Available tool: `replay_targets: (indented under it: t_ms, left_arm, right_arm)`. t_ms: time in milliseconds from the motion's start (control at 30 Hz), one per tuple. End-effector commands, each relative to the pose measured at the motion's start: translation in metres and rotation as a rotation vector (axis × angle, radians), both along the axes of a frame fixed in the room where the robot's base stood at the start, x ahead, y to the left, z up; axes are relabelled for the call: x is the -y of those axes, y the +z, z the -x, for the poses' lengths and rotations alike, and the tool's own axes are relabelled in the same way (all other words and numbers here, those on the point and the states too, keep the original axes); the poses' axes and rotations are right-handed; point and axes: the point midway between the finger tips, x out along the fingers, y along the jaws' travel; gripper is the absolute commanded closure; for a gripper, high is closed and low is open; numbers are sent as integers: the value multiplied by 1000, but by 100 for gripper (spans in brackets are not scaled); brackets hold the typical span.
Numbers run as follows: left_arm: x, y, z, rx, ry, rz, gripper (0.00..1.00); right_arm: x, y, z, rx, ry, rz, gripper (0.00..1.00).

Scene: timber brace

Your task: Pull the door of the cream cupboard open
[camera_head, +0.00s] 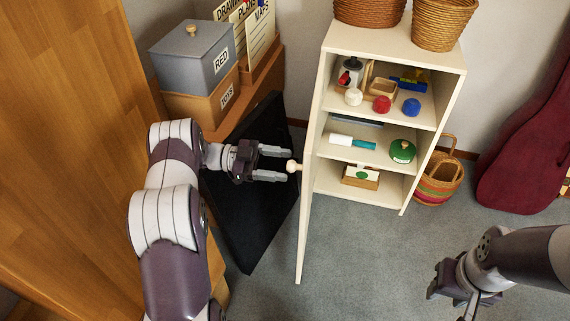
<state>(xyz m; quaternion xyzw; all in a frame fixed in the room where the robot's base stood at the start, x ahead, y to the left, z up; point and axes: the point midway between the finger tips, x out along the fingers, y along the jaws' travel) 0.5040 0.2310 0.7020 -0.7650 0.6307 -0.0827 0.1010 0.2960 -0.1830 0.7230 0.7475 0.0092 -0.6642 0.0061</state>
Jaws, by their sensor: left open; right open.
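The cream cupboard (340,40) stands right of centre, with its shelves in full view. Its door (302,240) is swung open on the left side and seen nearly edge-on. A round pale knob (292,166) sticks out from the door's left face. My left gripper (288,164) is open, its two fingers pointing right at the knob. The lower fingertip is very close to the knob; I cannot tell whether they touch. My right gripper (452,305) is at the lower right, away from the cupboard, open and empty, partly cut off by the frame edge.
The shelves hold coloured knobbed items, a green round object (402,151) and a small box (360,177). Wicker baskets (445,25) stand on top. A striped basket (438,180) and maroon case (525,150) stand right. Grey carpet is clear in front.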

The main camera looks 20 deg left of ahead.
Motion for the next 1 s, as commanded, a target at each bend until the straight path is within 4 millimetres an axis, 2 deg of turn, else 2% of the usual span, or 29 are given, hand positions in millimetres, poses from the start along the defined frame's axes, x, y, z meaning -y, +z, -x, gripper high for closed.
replay_targets:
  t_ms: [133, 300, 800, 867, 900, 967, 1000]
  left_arm:
    - [-32, 0, 6, 0, 4, -1, 40]
    - [-53, -1, 10, -2, 1, 0, 40]
    - [-54, 0, 9, 0, 6, -3, 40]
    - [-50, 5, 0, 11, 38, -16, 40]
    - [-45, 12, -13, 26, 88, -35, 40]
    - [-33, 29, -45, 53, 222, -82, 40]
    - [-23, 47, -73, 64, 360, -129, 40]
  right_arm:
    - [0, 3, 0, 0, 0, 0, 57]
    - [0, 3, 0, 0, 0, 0, 57]
    - [0, 3, 0, 0, 0, 0, 57]
    - [0, 3, 0, 0, 0, 0, 57]
    - [0, 3, 0, 0, 0, 0, 57]
    - [0, 3, 0, 0, 0, 0, 57]
    - [0, 4, 0, 0, 0, 0, 57]
